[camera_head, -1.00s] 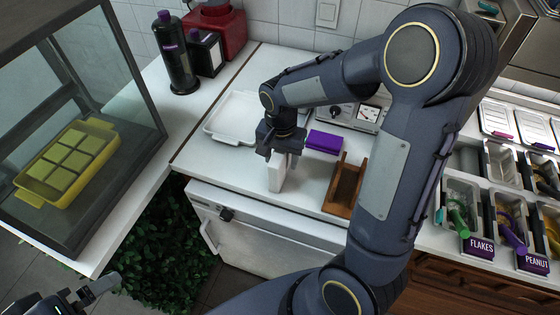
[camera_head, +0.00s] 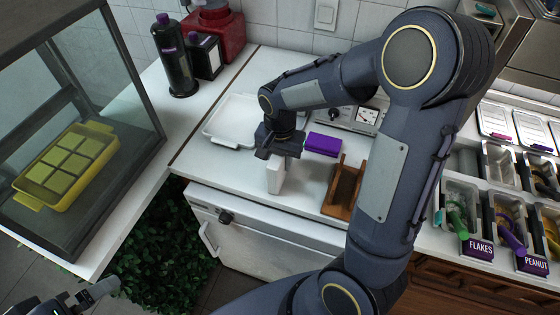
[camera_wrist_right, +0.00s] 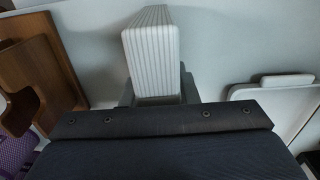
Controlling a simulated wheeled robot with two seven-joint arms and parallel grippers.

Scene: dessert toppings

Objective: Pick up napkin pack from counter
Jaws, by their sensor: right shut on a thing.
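The white napkin pack (camera_head: 276,180) stands upright near the counter's front edge in the head view, with my right gripper (camera_head: 277,157) directly above it. In the right wrist view the ribbed napkin pack (camera_wrist_right: 152,48) sits between the fingers of my right gripper (camera_wrist_right: 157,92), which is shut on it. The wrist housing hides part of the fingers. I cannot tell whether the pack still touches the counter (camera_head: 232,168). My left gripper (camera_head: 100,289) shows only partly at the lower left, away from the counter; its jaw opening is unclear.
A brown wooden holder (camera_head: 343,190) and a purple pack (camera_head: 322,144) stand to the right of the napkin pack. A white tray (camera_head: 208,131) lies to its left. A glass case with a yellow tray (camera_head: 28,188) is at far left. Topping bins (camera_head: 461,190) are at right.

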